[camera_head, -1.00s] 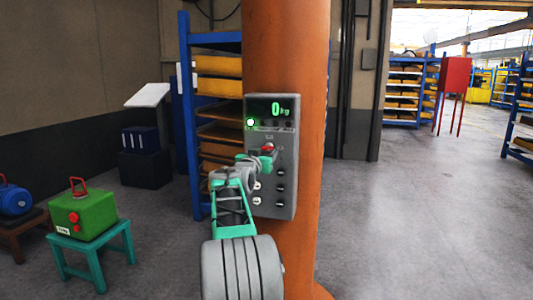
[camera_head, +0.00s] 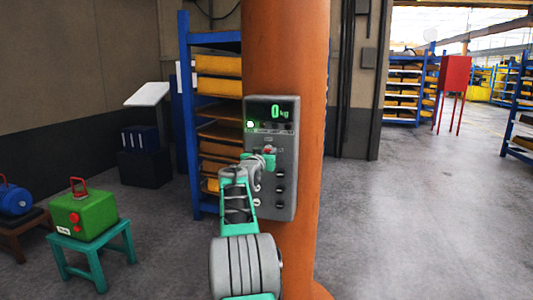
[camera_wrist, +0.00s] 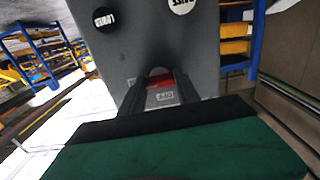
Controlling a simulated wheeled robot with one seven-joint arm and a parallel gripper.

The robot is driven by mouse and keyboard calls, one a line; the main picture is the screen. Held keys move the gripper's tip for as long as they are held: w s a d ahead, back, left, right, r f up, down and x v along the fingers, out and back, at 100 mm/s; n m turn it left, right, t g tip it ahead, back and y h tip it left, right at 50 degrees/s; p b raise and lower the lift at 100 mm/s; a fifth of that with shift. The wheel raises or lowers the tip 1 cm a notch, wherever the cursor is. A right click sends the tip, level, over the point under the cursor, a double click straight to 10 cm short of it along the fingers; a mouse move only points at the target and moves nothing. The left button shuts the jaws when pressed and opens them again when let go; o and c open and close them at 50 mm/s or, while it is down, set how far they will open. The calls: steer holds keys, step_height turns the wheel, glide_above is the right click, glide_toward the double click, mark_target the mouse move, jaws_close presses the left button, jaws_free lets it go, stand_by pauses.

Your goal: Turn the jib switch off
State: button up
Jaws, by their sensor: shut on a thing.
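The grey control box (camera_head: 286,209) is fixed to the orange column. Its display (camera_head: 271,112) reads 0 kg and a green lamp (camera_head: 250,125) glows at its left. The red jib switch (camera_head: 269,149) is in the upper middle of the box, partly hidden by my gripper (camera_head: 264,160). In the wrist view, red of the switch (camera_wrist: 160,84) shows between the dark fingers of my gripper (camera_wrist: 160,92), which are shut on it. A small white label lies just below the red part there. The switch's exact setting is hard to tell.
The orange column (camera_head: 285,50) stands behind the box. Several dark buttons (camera_head: 281,175) sit below the switch. A blue rack (camera_head: 185,110) is close on the left. The floor to the right is open.

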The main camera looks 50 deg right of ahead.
jaws_close()
steer(key=shift+n, duration=0.4)
steer(key=n, duration=0.3)
steer(key=shift+n, duration=0.4)
steer(key=n+p, duration=0.1)
steer(key=n, duration=0.2)
steer(key=shift+r+n, duration=0.15)
steer(key=shift+n, duration=0.15)
steer(key=n+p, duration=0.1)
steer(key=n, duration=0.4)
steer(key=shift+p, duration=0.35)
steer(key=shift+n+p, duration=0.6)
steer(key=shift+n, duration=1.8)
